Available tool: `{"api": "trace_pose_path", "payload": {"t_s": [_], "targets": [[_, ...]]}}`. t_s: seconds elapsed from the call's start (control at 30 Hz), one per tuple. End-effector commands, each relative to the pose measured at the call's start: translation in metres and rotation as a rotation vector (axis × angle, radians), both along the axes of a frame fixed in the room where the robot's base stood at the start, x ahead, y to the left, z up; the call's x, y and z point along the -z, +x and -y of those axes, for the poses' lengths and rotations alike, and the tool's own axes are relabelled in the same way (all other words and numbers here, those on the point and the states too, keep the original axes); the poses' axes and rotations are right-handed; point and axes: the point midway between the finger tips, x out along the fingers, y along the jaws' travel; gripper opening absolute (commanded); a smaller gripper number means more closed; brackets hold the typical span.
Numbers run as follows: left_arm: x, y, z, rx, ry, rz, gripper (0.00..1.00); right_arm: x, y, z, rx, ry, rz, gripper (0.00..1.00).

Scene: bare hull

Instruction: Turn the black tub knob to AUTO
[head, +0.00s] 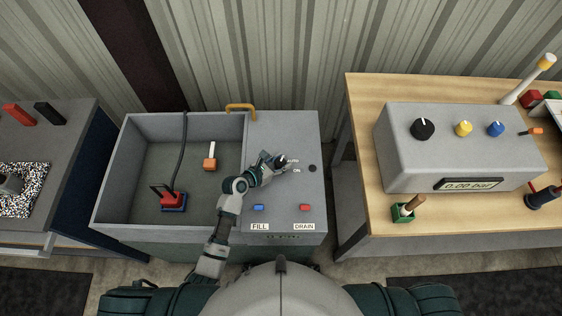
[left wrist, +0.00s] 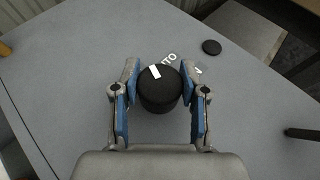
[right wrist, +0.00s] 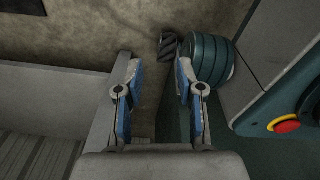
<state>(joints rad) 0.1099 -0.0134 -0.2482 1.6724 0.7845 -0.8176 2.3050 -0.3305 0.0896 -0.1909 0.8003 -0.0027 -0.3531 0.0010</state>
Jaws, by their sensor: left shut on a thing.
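The black tub knob (left wrist: 160,95) stands on the grey tub's control panel (head: 284,190). In the left wrist view its white pointer mark lies at the upper left of its top, beside partly hidden white lettering that ends in "TO" (left wrist: 170,59). My left gripper (head: 276,161) is shut on the knob, with a blue-padded finger on each side. In the head view the gripper covers most of the knob; the AUTO label (head: 293,161) and ON label (head: 297,170) show beside it. My right gripper (right wrist: 158,85) is open and empty, away from the panel.
A small black disc (head: 312,168) sits right of the labels. Blue (head: 258,207) and red (head: 305,207) buttons are near the panel's front. The tub basin (head: 140,190) is left. A wooden table (head: 365,95) with a grey knob box (head: 400,165) stands right.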

Motion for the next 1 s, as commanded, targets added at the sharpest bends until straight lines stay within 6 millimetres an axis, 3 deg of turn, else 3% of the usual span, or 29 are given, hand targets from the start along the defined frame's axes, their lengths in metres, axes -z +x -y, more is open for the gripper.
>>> {"api": "trace_pose_path", "payload": {"t_s": [0.27, 0.77, 1.0], "targets": [[0.002, -0.001, -0.002, 0.182, 0.007, -0.01, 0.09, 0.0, -0.038, 0.005, -0.004, 0.0, -0.016, 0.38], [0.004, 0.0, -0.001, 0.609, 0.004, -0.008, 0.09, 0.004, -0.037, 0.003, -0.003, 0.003, -0.015, 0.38], [0.005, -0.001, -0.001, 0.744, 0.003, -0.008, 0.09, 0.003, -0.016, -0.001, -0.001, 0.006, -0.002, 0.38]]}}
